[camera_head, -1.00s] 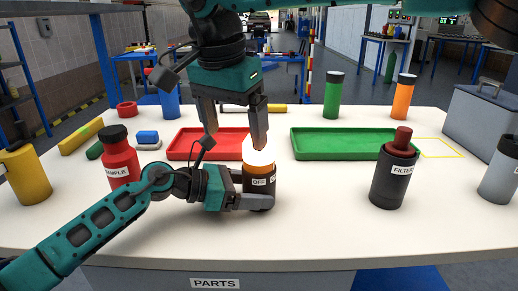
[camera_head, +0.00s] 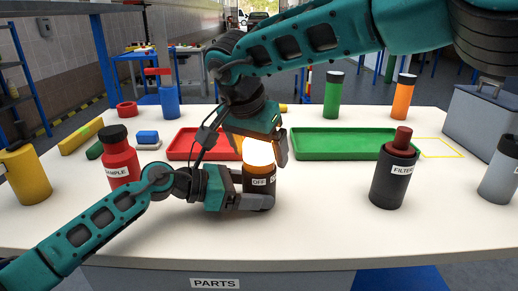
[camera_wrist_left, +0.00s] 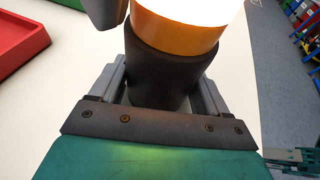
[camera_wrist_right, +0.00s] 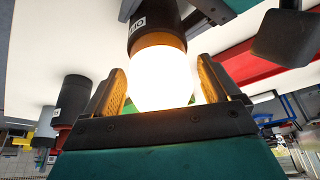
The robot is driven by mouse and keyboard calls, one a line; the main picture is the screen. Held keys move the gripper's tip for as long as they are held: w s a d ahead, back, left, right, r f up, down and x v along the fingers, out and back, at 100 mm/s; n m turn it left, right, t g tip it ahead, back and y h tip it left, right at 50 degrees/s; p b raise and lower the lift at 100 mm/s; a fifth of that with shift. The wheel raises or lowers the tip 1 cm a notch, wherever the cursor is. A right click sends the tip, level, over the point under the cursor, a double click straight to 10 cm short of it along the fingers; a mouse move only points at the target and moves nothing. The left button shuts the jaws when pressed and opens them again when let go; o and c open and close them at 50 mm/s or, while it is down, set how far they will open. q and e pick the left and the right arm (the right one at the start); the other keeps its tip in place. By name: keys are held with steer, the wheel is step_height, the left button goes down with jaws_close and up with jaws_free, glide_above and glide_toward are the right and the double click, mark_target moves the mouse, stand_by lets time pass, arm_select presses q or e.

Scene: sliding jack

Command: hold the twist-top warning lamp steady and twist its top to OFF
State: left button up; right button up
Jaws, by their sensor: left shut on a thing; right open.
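The warning lamp (camera_head: 260,180) stands upright on the table. It has a dark base with an OFF label, an orange ring and a glowing top (camera_head: 258,152). My left gripper (camera_head: 262,202) is shut on the dark base from the left; the left wrist view shows the base (camera_wrist_left: 165,70) between its fingers. My right gripper (camera_head: 262,150) is at the lamp's top from above, tilted. In the right wrist view its open fingers (camera_wrist_right: 165,85) stand on either side of the glowing top, and whether they touch it is hard to tell in the glare.
A red tray (camera_head: 185,150) and a green tray (camera_head: 340,144) lie behind the lamp. A dark FILTER canister (camera_head: 388,184) stands to the right, a red SAMPLE bottle (camera_head: 122,165) to the left. The table front between lamp and canister is clear.

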steer(key=shift+f, duration=0.15)
steer(key=shift+c, duration=0.2)
steer(key=c, duration=0.9)
steer(key=shift+c, duration=0.2)
steer(key=shift+m, duration=0.3)
steer(key=m+g, duration=0.1)
steer(key=m, duration=0.1)
steer(key=m+h, duration=0.1)
steer(key=m, duration=0.2)
steer(key=shift+g, duration=0.4)
steer(key=m+g, duration=0.1)
steer(key=m, duration=0.2)
steer(key=m+g+h, duration=0.1)
steer(key=m, duration=0.2)
steer(key=shift+m, duration=0.3)
